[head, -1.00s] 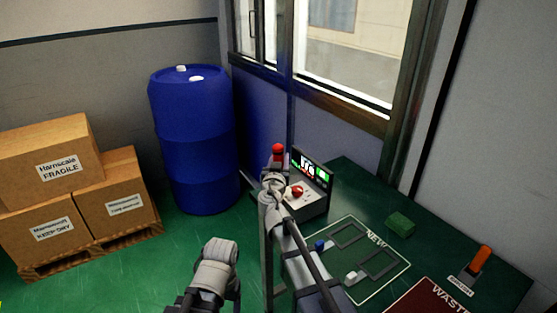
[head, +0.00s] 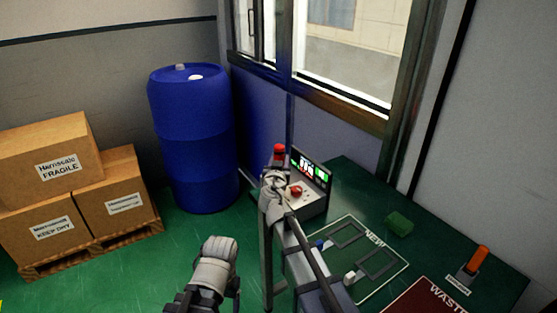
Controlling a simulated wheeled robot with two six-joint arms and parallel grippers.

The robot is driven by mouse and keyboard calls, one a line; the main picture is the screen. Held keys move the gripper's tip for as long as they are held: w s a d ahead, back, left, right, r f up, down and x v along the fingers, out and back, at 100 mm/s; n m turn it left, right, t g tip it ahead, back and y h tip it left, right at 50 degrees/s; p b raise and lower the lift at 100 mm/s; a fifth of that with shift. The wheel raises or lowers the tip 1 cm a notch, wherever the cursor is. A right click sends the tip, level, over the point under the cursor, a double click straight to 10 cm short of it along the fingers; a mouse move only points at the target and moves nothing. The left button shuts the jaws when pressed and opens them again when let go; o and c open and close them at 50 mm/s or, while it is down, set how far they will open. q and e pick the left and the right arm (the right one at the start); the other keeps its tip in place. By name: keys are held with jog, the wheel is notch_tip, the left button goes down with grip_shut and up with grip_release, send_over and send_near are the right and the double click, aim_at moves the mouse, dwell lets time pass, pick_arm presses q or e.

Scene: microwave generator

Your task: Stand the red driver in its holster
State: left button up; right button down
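An orange-red handle (head: 480,259) stands upright, slightly tilted, at the right end of the green table. Its lower end is in a small grey holder (head: 466,277) with a white label too small to read. I cannot tell if this is the red driver in its holster; no other driver shows. My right arm rises in the middle of the view and bends in front of a small console. My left arm shows at the bottom centre, over the floor. Neither gripper's fingertips can be made out, so I cannot see whether they hold anything.
The console (head: 315,200) has a lit screen, a red knob and a red lamp (head: 279,150). A green block (head: 399,223), a white-outlined NEW mat (head: 352,283) and a red WASTE area (head: 425,300) lie on the table. A blue drum (head: 193,140) and boxes (head: 110,195) stand left.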

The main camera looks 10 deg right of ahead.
jog(key=shift+w+d+r, duration=0.3)
jog(key=shift+w+d, duration=0.2)
jog(key=shift+d, duration=0.3)
jog(key=shift+c, duration=1.8)
grip_release()
jog(key=shift+a+f, duration=0.1)
jog(key=shift+a, duration=0.1)
jog(key=shift+s+a+t+b, duration=0.2)
jog(key=shift+s+t+b, duration=0.15)
jog(key=shift+b, duration=0.15)
notch_tip(320, 180, up, 14)
jog(key=p, duration=1.4)
jog(key=s+d+r+m+g+h+p, duration=0.1)
jog(key=d+h, duration=0.1)
jog(key=d, duration=0.6)
jog(key=s+d+r+m+g+h+p, duration=0.1)
jog(key=s+d+r+h+p, duration=0.1)
jog(key=d, duration=0.6)
jog(key=s+d+r+m+g+h+p, duration=0.1)
jog(key=s+d+r+h+p, duration=0.1)
jog(key=d, duration=0.7)
jog(key=shift+m, duration=0.3)
